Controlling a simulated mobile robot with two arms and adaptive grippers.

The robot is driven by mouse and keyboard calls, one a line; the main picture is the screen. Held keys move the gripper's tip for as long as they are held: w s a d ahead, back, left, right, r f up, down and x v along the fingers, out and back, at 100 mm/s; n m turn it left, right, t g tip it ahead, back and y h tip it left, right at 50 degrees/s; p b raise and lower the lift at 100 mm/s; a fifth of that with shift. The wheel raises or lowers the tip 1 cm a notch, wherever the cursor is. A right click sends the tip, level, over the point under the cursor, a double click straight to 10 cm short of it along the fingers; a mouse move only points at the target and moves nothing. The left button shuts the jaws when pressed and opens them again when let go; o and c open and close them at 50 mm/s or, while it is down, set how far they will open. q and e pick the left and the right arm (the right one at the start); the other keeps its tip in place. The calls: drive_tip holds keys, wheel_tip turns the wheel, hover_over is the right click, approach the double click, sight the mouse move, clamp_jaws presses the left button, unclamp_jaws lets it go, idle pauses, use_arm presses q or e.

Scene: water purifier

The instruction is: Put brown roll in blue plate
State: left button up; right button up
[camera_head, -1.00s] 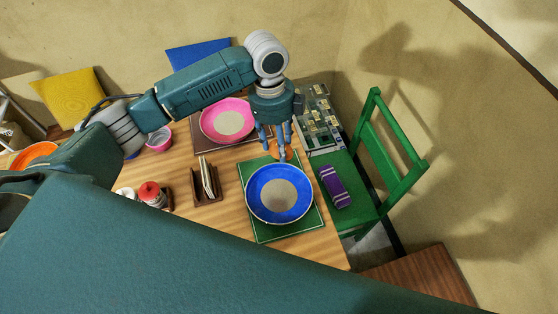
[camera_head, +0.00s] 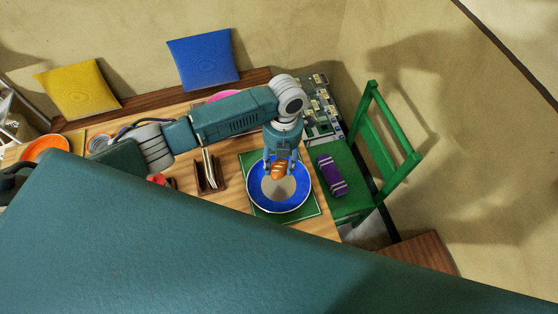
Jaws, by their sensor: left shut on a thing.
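The blue plate (camera_head: 260,203) with a pale centre sits on a green mat (camera_head: 309,209) near the table's right edge. The brown roll (camera_head: 278,172) is between the fingertips of my left gripper (camera_head: 279,166), over the upper part of the plate. The gripper is shut on the roll and points down. I cannot tell whether the roll touches the plate. My right gripper is not in view.
A green chair (camera_head: 391,172) with a purple rolled item (camera_head: 331,174) stands right of the table. A brown napkin holder (camera_head: 209,181) stands left of the plate. A pink plate (camera_head: 218,96) is partly hidden behind my arm. An orange plate (camera_head: 44,148) is at far left.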

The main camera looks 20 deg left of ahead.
use_arm(q)
drive_tip(key=b, duration=0.7)
hover_over(278, 184)
drive_tip(key=f, duration=0.8)
drive_tip(key=shift+w+d+f, duration=0.1)
drive_tip(key=shift+w+f, duration=0.1)
drive_tip(key=shift+f, duration=0.05)
drive_tip(key=shift+f+b, duration=0.6)
drive_tip(key=shift+b, duration=0.1)
drive_tip(key=o, duration=1.2)
drive_tip(key=shift+c, duration=0.2)
wheel_tip(278, 184, up, 7)
drive_tip(key=p, duration=0.7)
drive_tip(key=shift+r, duration=0.15)
